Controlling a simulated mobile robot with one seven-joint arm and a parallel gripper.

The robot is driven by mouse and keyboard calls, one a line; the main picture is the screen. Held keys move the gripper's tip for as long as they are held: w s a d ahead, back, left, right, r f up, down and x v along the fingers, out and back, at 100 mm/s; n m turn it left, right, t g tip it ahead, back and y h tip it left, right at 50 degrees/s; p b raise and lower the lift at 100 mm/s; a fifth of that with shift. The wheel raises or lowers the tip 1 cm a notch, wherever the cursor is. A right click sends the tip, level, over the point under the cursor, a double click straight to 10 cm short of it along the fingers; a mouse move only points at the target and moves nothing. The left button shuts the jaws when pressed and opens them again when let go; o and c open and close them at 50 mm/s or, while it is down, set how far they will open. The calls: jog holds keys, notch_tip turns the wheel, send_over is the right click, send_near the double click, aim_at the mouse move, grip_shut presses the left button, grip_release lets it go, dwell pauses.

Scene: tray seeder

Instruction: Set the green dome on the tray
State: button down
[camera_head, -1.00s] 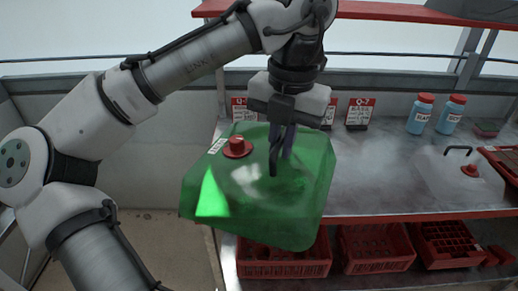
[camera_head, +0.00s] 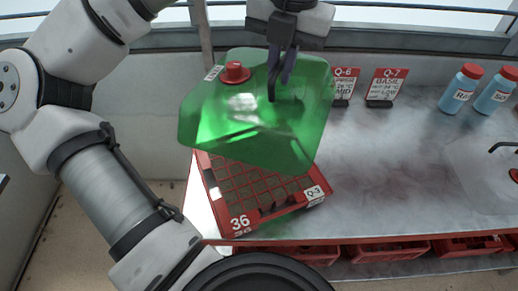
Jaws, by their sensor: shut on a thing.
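The green dome (camera_head: 222,128) is a see-through green cover with a red knob and a small white label on top. My gripper (camera_head: 278,85) is shut on the dome's black handle and holds the dome tilted in the air. The red tray (camera_head: 228,226) with many small cells lies on the grey table, below and partly behind the dome. It bears a "36" mark and a "Q-3" tag at its front right corner. The dome hides the tray's back part.
The grey table (camera_head: 390,170) is clear to the right of the tray. Sign cards Q-6 (camera_head: 343,84) and Q-7 (camera_head: 384,86) stand at the back. Two blue bottles (camera_head: 461,88) and a clear dome (camera_head: 482,165) are at the right. Red crates (camera_head: 385,251) sit on the shelf below.

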notch_tip(320, 180, down, 20)
jog(key=b, duration=0.1)
jog(key=c, duration=1.5)
grip_release()
jog(key=shift+r, duration=0.1)
jog(key=r, duration=0.8)
jog(key=d+r, duration=0.1)
jog(key=r, duration=0.3)
jog(key=shift+s, duration=0.25)
